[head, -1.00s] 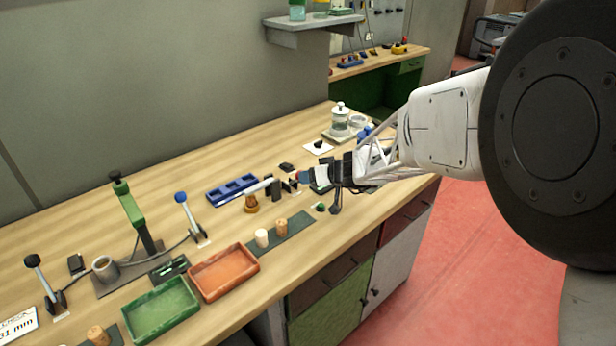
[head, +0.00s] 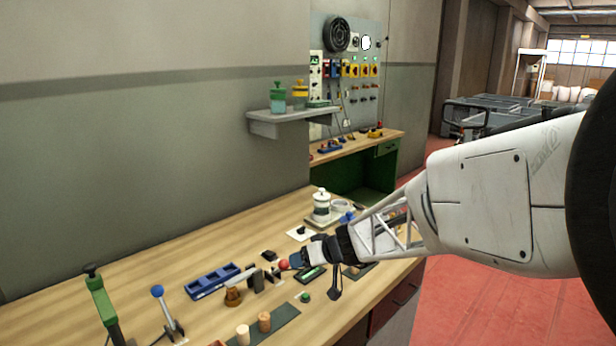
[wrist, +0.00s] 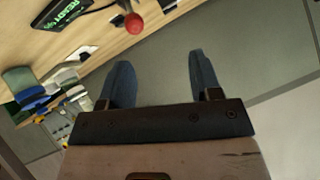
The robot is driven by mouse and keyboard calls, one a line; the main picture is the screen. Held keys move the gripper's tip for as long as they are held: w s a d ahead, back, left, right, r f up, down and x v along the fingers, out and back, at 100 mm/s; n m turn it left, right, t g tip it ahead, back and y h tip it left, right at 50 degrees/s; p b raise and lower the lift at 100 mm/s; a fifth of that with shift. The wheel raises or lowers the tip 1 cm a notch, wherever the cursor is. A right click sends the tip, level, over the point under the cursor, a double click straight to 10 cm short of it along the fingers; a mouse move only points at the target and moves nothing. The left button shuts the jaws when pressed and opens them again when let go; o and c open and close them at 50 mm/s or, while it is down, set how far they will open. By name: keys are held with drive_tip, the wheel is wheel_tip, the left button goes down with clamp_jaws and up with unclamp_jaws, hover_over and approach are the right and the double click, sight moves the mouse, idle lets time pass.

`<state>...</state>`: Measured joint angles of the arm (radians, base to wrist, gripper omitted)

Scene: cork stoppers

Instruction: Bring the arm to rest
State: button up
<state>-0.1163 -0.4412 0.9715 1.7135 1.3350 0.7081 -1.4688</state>
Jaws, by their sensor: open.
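My gripper (head: 296,260) is low over the bench in the head view, at the end of my white arm reaching in from the right. In the wrist view its two blue fingers (wrist: 162,78) stand wide apart with nothing between them. A lever with a red knob (head: 284,265) is close by the fingertips in the head view. The red knob also shows in the wrist view (wrist: 134,23), beyond the fingers; whether they touch cannot be told. A brown cork (head: 264,321) and a paler stopper (head: 243,335) stand on a dark strip near the front.
A blue compartment tray (head: 213,281), a white lidded jar (head: 321,206) and a lever with a blue knob (head: 157,291) stand on the bench. A green upright post (head: 103,303) is at lower left. A shelf (head: 290,117) juts from the wall. Red floor is open at right.

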drive_tip(key=s+d+r+m+g+h, duration=0.1)
drive_tip(key=s+d, duration=0.5)
drive_tip(key=s, duration=0.6)
drive_tip(key=s+d+r+m+g+h, duration=0.1)
drive_tip(key=s+d+r+m+h, duration=0.2)
drive_tip(key=s, duration=0.9)
drive_tip(key=s+d+r+m+g+h, duration=0.1)
drive_tip(key=s+d+r+h, duration=0.4)
drive_tip(key=s+d, duration=0.5)
drive_tip(key=shift+s+d+r+m, duration=0.2)
drive_tip(key=shift+s+r+m, duration=0.25)
drive_tip(key=shift+s+m, duration=0.6)
drive_tip(key=shift+c, duration=0.4)
